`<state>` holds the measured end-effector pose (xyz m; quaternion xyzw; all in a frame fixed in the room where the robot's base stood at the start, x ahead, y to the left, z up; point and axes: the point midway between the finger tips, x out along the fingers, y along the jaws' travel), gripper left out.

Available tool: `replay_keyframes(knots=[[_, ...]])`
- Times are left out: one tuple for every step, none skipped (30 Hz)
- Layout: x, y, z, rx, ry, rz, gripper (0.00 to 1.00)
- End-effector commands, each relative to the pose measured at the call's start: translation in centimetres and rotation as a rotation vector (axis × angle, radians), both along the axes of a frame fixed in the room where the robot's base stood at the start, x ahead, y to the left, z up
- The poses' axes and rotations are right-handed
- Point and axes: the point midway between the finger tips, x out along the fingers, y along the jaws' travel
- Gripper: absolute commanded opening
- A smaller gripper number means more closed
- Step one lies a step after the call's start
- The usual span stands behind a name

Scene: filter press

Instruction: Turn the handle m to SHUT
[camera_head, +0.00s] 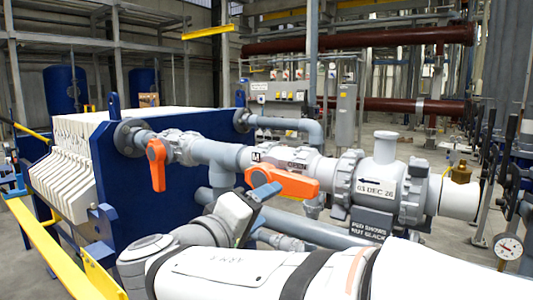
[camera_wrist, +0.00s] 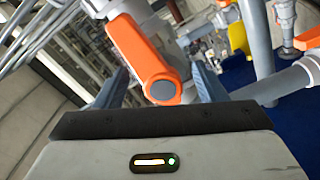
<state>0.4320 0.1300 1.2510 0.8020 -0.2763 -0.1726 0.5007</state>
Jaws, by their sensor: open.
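The orange handle (camera_head: 285,183) beside the M label (camera_head: 256,156) lies along the grey pipe, pointing right, in the head view. A plate reading OPEN (camera_head: 298,165) is behind it. My gripper (camera_head: 266,190) is at the handle's left end, with its blue fingers partly seen. In the wrist view the orange handle (camera_wrist: 142,48) shows between the two spread fingers of my gripper (camera_wrist: 160,84), its round hub end nearest the palm. The fingers stand open on either side of it; contact cannot be told.
A second orange handle (camera_head: 156,165) hangs down on the pipe at left. A grey fitting with a dated tag (camera_head: 375,189) stands right of the handle. The blue press end plate (camera_head: 110,180) and yellow rail (camera_head: 50,245) are at left. A pressure gauge (camera_head: 508,246) is at far right.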

Motion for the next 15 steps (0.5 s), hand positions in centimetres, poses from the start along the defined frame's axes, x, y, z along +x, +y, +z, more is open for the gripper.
replay_keyframes(knots=[[0.0, 0.0, 1.1, -0.025, 0.019, 0.001, 0.64], [-0.1, -0.1, 1.2, -0.041, 0.032, 0.001, 0.64], [-0.1, -0.1, 1.3, -0.060, 0.048, 0.001, 0.64], [-0.1, -0.1, 1.4, -0.075, 0.059, 0.001, 0.64], [-0.2, -0.2, 1.5, -0.090, 0.071, 0.001, 0.64], [-0.2, -0.2, 1.6, -0.111, 0.087, 0.001, 0.64], [-0.2, -0.2, 1.7, -0.126, 0.098, 0.001, 0.64], [-0.2, -0.3, 1.8, -0.140, 0.109, 0.001, 0.64], [-0.3, -0.3, 2.0, -0.160, 0.125, 0.001, 0.64], [-0.3, -0.4, 2.1, -0.175, 0.136, 0.001, 0.64], [-0.4, -0.4, 2.1, -0.190, 0.148, 0.001, 0.64], [-0.4, -0.5, 2.3, -0.208, 0.162, 0.001, 0.64], [-0.4, -0.5, 2.3, -0.223, 0.174, 0.001, 0.64], [-0.4, -0.5, 2.4, -0.238, 0.186, 0.001, 0.64], [-0.5, -0.6, 2.6, -0.257, 0.200, 0.001, 0.64]])
